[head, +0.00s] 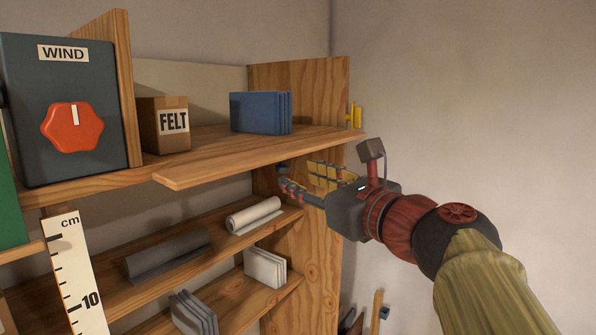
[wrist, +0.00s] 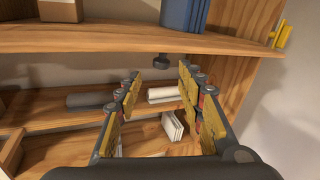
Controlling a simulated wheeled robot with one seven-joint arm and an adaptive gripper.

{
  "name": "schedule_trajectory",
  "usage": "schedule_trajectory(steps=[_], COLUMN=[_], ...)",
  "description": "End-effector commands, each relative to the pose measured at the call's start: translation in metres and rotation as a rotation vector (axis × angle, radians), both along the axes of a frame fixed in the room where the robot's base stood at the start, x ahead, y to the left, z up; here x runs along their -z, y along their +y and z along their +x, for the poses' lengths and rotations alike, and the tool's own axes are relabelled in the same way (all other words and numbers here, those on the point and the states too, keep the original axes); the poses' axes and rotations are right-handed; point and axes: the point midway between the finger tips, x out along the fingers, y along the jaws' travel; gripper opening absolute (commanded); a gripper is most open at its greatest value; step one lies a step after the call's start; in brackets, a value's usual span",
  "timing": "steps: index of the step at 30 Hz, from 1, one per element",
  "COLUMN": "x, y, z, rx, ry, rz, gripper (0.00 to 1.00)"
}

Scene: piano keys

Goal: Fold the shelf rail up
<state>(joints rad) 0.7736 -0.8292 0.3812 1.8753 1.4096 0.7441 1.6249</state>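The shelf rail (head: 255,158) is a long wooden board along the front of the upper shelf. It sticks out flat, roughly level with the shelf. It also shows in the wrist view as the wooden band (wrist: 100,43) across the upper part. My gripper (head: 302,178) is below the rail near its right end, with its yellow-padded fingers spread apart. In the wrist view my gripper (wrist: 161,78) is open and nothing is between the fingers. A dark round knob (wrist: 161,61) shows under the shelf beyond the fingertips. Whether the gripper touches the rail is not clear.
Blue panels (head: 260,112) and a FELT box (head: 164,125) stand on the upper shelf. A WIND box with a red knob (head: 72,127) is at left. Lower shelves hold rolls (head: 254,215) and pale panels (head: 265,267). Room right of the side panel (head: 322,245) looks mostly free.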

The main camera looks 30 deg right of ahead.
Motion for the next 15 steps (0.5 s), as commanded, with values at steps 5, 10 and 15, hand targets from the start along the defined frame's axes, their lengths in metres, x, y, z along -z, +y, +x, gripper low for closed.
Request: schedule_trajectory(steps=[5,10,15], x=[0.000,-0.001,-0.001], y=[-0.001,-0.001,-0.001], z=[0.001,0.010,0.030], rx=[0.003,0.000,-0.001], ry=[-0.011,-0.010,-0.009], rz=[0.148,0.167,0.165], gripper=[0.38,0.38,0.38])
